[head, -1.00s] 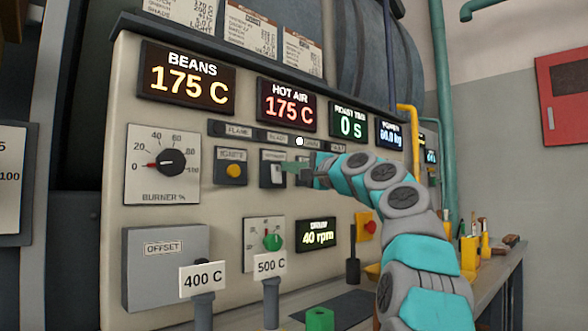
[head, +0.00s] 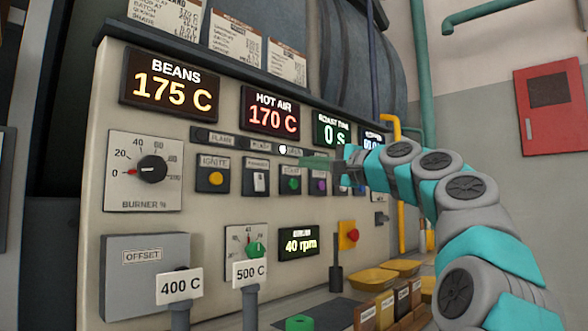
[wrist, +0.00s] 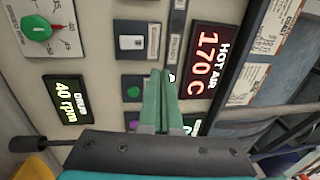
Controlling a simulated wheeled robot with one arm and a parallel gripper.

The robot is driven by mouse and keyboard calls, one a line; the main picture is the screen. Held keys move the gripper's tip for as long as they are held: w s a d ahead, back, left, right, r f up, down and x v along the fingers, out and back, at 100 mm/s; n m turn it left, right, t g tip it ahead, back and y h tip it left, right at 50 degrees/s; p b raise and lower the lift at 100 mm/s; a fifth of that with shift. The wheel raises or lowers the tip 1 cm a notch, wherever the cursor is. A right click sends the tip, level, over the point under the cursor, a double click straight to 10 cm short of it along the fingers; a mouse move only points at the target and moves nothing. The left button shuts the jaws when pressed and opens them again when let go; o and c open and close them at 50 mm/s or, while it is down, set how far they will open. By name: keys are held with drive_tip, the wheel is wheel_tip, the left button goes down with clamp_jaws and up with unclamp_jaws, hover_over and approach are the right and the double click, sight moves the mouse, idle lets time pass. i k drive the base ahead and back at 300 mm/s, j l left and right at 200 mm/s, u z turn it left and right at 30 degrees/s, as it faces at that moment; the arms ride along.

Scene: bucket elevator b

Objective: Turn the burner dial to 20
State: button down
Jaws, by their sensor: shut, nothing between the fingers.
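The burner dial (head: 152,169) is a black round knob on a white plate at the panel's left. Its red mark points left at the 0. The 20 mark (head: 121,154) is just above that, on the upper left of the scale. My gripper (head: 302,159) is shut and empty. It is well to the right of the dial, in front of the panel by the row of small buttons. In the wrist view its green fingers (wrist: 161,77) are together, beside the hot air display (wrist: 211,62). The burner dial is not in the wrist view.
The ignite button (head: 215,179) and a white switch (head: 260,181) lie between dial and gripper. Below are the grey offset box (head: 135,280), a green drum knob (head: 256,250) and levers tagged 400 C (head: 180,286) and 500 C (head: 250,273). Yellow trays (head: 365,279) stand lower right.

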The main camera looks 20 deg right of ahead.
sight(152, 169)
drive_tip(key=k+l, duration=0.3)
drive_tip(key=k, duration=0.15)
drive_tip(key=k+l, duration=0.25)
drive_tip(key=k, duration=0.2)
